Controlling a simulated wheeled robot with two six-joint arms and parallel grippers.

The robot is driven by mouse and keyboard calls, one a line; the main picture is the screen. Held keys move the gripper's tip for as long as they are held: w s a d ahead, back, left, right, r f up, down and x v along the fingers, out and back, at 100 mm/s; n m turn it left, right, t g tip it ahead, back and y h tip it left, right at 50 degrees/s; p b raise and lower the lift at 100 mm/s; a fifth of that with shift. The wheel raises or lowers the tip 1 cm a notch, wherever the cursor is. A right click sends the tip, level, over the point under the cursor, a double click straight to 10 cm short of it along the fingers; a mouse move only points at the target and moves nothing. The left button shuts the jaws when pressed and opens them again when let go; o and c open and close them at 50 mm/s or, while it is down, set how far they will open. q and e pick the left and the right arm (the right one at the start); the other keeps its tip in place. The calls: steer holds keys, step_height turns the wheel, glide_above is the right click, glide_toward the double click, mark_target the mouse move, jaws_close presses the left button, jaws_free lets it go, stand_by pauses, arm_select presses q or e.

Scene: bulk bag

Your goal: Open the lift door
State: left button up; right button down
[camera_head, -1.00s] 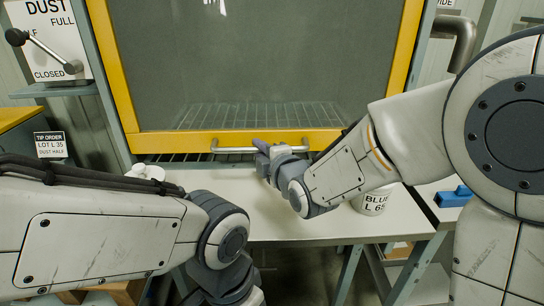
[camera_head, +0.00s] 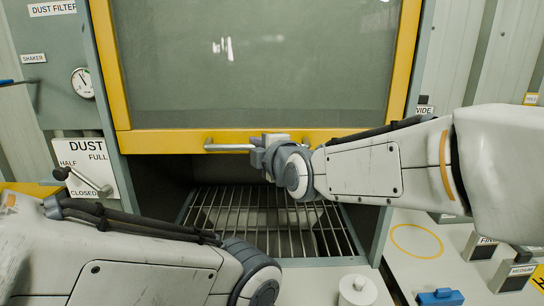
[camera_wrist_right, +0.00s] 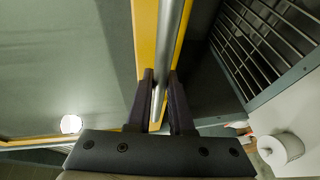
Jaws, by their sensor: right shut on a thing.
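The lift door is a grey window panel in a yellow frame (camera_head: 160,142) in the head view. A silver bar handle (camera_head: 228,147) runs along its bottom rail. My right gripper (camera_head: 272,145) is shut on the handle near its middle. In the right wrist view the handle (camera_wrist_right: 172,40) passes between the two fingers (camera_wrist_right: 160,95). The door's lower edge is raised above the opening, and a dark gap shows beneath it. My left arm crosses the lower left of the head view, but its gripper is out of the frame.
A wire grate (camera_head: 265,220) lies inside the opening below the door. A white container (camera_head: 357,290) and a blue object (camera_head: 440,297) are on the white worktop in front. A dust lever panel (camera_head: 85,165) is at the left.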

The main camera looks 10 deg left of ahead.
mark_target(248, 127)
step_height(248, 127, up, 4)
steer(key=shift+r+p, duration=0.1)
steer(key=shift+p, duration=0.95)
arm_select(q)
step_height(248, 127, up, 3)
steer(key=shift+d+r, duration=0.15)
arm_select(e)
steer(key=c, duration=0.8)
jaws_free()
